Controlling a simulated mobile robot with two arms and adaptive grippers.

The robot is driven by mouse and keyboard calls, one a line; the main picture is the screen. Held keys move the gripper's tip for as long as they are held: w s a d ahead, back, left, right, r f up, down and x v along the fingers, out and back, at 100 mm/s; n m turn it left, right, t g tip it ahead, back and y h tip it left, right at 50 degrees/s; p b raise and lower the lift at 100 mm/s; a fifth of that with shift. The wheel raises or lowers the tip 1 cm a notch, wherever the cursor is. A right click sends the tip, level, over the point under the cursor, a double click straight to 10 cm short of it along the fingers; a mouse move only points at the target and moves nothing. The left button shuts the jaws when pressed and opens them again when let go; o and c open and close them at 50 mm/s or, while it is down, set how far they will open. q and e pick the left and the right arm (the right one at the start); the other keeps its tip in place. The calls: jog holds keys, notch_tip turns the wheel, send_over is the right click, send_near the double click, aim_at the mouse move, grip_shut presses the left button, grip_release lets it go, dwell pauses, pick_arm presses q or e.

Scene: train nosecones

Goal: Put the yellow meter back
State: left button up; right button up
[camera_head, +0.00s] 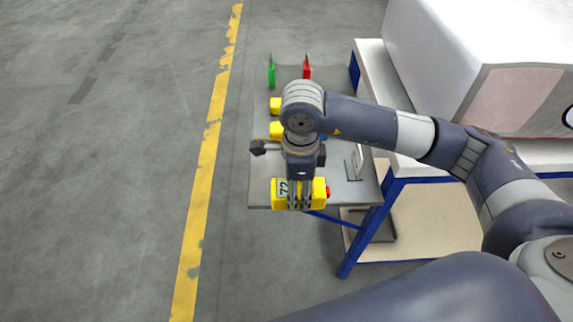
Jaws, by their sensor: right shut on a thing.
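A yellow meter (319,191) with a grey display reading something like 72 shows at the front edge of the grey table. My right gripper (301,204) is shut on the yellow meter, its fingers pointing down across the meter's front. A small red part shows at the meter's right side. I cannot tell whether the meter touches the table (262,186) or is held above it. My left gripper is not in view.
Green (272,72) and red (307,68) items stand at the table's far end. Yellow blocks (275,104) lie nearer, partly hidden by my arm. A whitish bracket (358,158) stands at the right. A large white body (480,50) rises beside the table. Open floor lies left.

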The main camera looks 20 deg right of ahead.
jog(key=w, duration=0.3)
jog(key=w+p, duration=0.1)
jog(key=w, duration=0.5)
jog(key=shift+w+d+f+p, duration=0.15)
jog(key=shift+f+p, duration=0.95)
jog(key=shift+f, duration=1.2)
jog(key=o, duration=1.5)
